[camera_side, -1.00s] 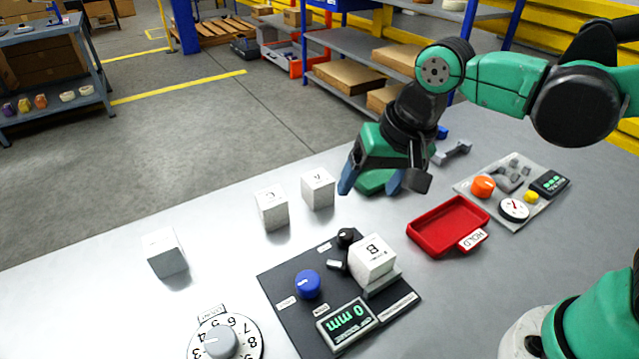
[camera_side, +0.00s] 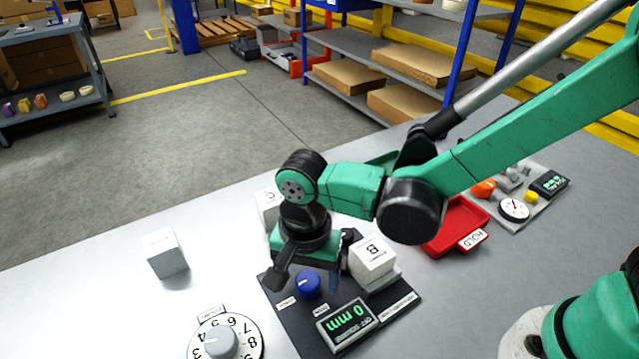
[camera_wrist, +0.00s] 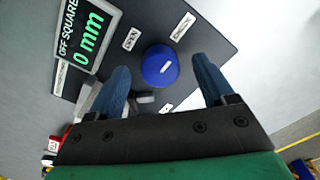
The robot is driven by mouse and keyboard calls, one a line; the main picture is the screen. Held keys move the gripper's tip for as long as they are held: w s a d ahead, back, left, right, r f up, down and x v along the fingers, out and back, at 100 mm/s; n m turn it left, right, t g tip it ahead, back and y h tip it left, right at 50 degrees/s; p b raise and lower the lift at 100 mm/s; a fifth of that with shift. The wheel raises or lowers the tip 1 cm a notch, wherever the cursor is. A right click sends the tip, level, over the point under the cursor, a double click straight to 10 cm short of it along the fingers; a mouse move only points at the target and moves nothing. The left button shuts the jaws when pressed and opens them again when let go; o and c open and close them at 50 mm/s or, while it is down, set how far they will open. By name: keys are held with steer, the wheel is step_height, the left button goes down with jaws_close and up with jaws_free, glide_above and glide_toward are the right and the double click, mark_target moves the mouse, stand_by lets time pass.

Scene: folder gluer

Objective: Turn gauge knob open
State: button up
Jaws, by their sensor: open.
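The blue gauge knob (camera_side: 308,285) stands on the black gauge plate (camera_side: 280,307), with a light pointer line on top. In the wrist view the knob (camera_wrist: 160,66) lies between the two blue fingertips, with a gap on each side. Labels reading OPEN (camera_wrist: 131,38) and CHECK (camera_wrist: 183,25) sit beyond it. My gripper (camera_side: 306,282) is open and empty, pointing down over the knob. The gauge display (camera_side: 348,322) reads 0 mm. Block B (camera_side: 371,256) sits on the grey rest of the gauge, close to my gripper.
A numbered dial (camera_side: 222,342) is at the front left, and a plain white block (camera_side: 166,253) is farther left. Block C (camera_side: 268,207) is behind my wrist. A red HOLD tray (camera_side: 462,212) and a panel with an orange knob (camera_side: 484,189) are to the right.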

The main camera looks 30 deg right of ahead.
steer(key=shift+f, duration=0.15)
jaws_close()
steer(key=shift+n, duration=0.3)
steer(key=n, duration=0.3)
steer(key=shift+n, duration=0.3)
steer(key=n, duration=0.4)
steer(key=shift+n, duration=0.3)
steer(key=n, duration=0.9)
